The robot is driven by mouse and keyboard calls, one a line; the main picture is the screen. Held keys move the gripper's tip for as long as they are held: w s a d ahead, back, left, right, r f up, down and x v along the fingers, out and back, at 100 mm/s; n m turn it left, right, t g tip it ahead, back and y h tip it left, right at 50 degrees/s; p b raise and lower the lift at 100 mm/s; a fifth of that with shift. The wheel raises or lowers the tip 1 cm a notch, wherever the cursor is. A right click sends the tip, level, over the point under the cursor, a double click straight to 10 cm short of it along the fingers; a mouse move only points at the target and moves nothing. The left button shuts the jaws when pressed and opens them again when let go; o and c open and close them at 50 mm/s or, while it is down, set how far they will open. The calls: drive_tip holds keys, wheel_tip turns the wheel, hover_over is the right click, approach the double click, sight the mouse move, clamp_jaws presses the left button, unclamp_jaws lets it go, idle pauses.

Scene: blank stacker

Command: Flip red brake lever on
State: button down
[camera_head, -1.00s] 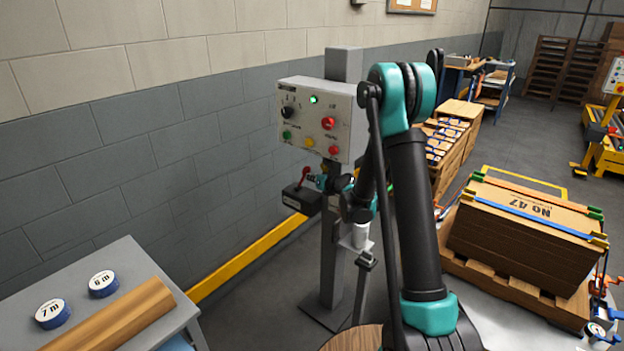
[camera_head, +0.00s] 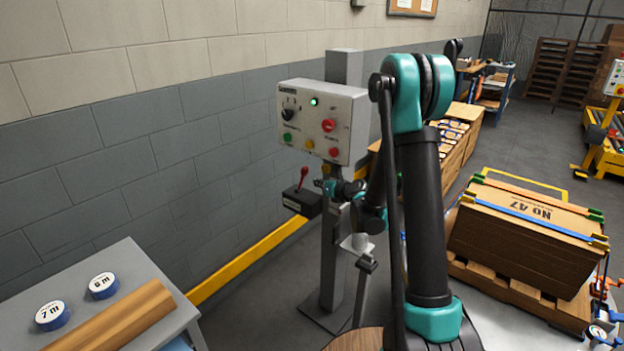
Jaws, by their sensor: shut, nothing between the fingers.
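The red brake lever (camera_head: 303,178) stands up from a small black box (camera_head: 302,202) on the grey post, below the control panel. It leans slightly to the right, with its red knob at the top. My gripper (camera_head: 324,184) is shut and empty just right of the lever, with a small gap between them in the picture. My wrist hides part of the post behind it. The fingertips are small and partly blurred together.
The control panel (camera_head: 323,120) with buttons and a lit green lamp is just above my gripper. A grey table (camera_head: 144,262) with tape rolls is at lower left. A strapped carton (camera_head: 527,222) on a pallet is at right.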

drive_tip(key=s+d, duration=0.3)
drive_tip(key=s, duration=0.2)
drive_tip(key=shift+d, duration=0.15)
drive_tip(key=shift+s, duration=0.15)
